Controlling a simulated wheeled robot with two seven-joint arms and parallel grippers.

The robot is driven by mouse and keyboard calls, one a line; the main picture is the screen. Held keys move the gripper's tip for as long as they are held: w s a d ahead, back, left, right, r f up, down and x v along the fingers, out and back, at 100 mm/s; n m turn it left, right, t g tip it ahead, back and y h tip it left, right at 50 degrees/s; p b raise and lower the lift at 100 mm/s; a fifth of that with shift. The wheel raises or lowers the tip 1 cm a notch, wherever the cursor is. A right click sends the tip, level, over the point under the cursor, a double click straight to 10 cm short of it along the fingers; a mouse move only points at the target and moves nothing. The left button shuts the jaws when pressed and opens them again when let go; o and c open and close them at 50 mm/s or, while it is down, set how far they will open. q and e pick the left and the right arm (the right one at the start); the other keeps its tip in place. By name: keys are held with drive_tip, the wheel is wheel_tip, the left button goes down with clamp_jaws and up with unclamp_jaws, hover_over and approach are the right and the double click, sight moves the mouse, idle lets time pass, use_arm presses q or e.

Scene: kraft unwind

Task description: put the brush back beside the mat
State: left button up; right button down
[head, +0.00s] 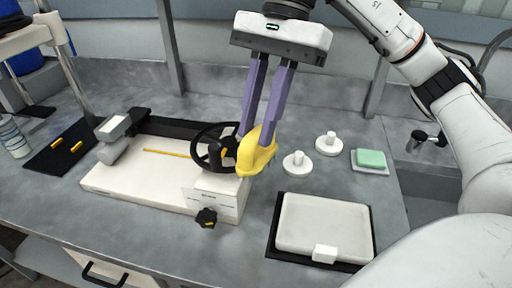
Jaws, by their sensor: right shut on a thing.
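My right gripper (257,137) comes down from the top with its two purple fingers shut on a yellow brush (257,155). The brush has a rounded body with short dark bristles underneath. It hangs beside the black handwheel, over the right end of the white machine; I cannot tell if it touches either. A black mat (342,261) lies at the front right under a white tray. Another black mat (45,158) lies at the far left with yellow pieces on it. I cannot tell which mat is meant. My left gripper is not in view.
The white machine (150,187) with its black handwheel (205,150) and a dark knob (206,218) fills the middle. Two white knobbed discs (297,164) (328,145) and a green block (371,158) stand right. The white tray (325,222) has a front tab. Grey counter is bare between machine and tray.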

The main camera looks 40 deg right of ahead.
sight(258, 153)
wheel_tip(258, 153, down, 4)
drive_tip(key=shift+r, duration=0.1)
drive_tip(key=shift+f+b, duration=0.65)
drive_tip(key=shift+f, duration=0.05)
drive_tip(key=c, duration=1.6)
unclamp_jaws()
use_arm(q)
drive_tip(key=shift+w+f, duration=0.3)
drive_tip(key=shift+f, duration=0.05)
use_arm(e)
drive_tip(key=shift+o, duration=0.2)
drive_tip(key=shift+r, duration=0.1)
